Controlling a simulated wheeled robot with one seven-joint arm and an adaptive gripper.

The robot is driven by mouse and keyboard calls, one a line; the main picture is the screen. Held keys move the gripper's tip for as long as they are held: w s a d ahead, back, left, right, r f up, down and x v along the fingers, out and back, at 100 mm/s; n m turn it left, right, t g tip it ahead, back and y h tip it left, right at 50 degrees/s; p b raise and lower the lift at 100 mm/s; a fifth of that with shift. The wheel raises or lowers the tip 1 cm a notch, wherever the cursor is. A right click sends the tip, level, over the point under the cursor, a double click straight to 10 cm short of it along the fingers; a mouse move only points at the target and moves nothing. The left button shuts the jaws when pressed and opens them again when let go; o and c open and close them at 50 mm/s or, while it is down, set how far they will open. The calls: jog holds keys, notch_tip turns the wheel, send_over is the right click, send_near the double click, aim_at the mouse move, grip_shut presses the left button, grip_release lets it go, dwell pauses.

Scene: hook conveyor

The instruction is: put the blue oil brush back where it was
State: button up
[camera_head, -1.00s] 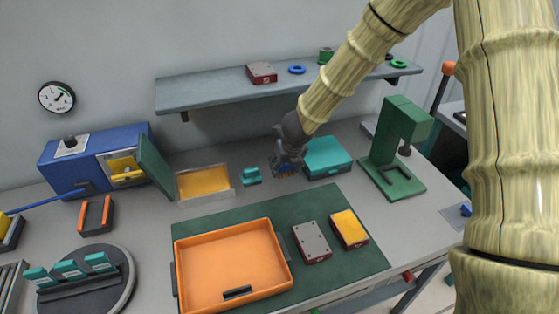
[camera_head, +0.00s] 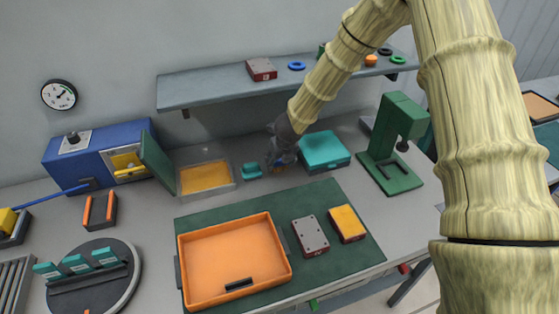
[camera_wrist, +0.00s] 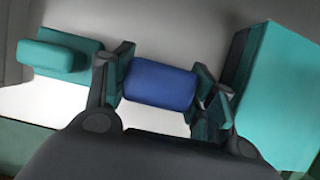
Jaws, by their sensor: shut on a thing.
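The blue oil brush (camera_wrist: 160,85) is a rounded blue block in the wrist view. My gripper (camera_wrist: 159,88) has its two dark, teal-padded fingers on either side of it and is shut on it. In the head view my gripper (camera_head: 280,162) is small at the back of the bench, between a teal brush (camera_head: 252,171) and a teal box (camera_head: 323,151). The brush is mostly hidden by the fingers in that view. I cannot tell whether it touches the bench.
The teal brush (camera_wrist: 62,55) is left of my fingers in the wrist view, and the teal box (camera_wrist: 280,90) is close on the right. A yellow-filled tray (camera_head: 205,177) lies further left. A shelf (camera_head: 220,90) hangs above. An orange tray (camera_head: 235,262) stands in front.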

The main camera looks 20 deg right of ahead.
jog(key=shift+f, duration=0.2)
jog(key=o, duration=1.1)
jog(key=shift+c, duration=0.2)
jog(key=shift+r, duration=0.1)
jog(key=shift+s+r, duration=0.1)
jog(key=shift+r, duration=0.35)
jog(key=v, duration=1.1)
jog(key=shift+b, duration=0.4)
jog(key=shift+s+r, duration=0.1)
jog(key=shift+s, duration=0.05)
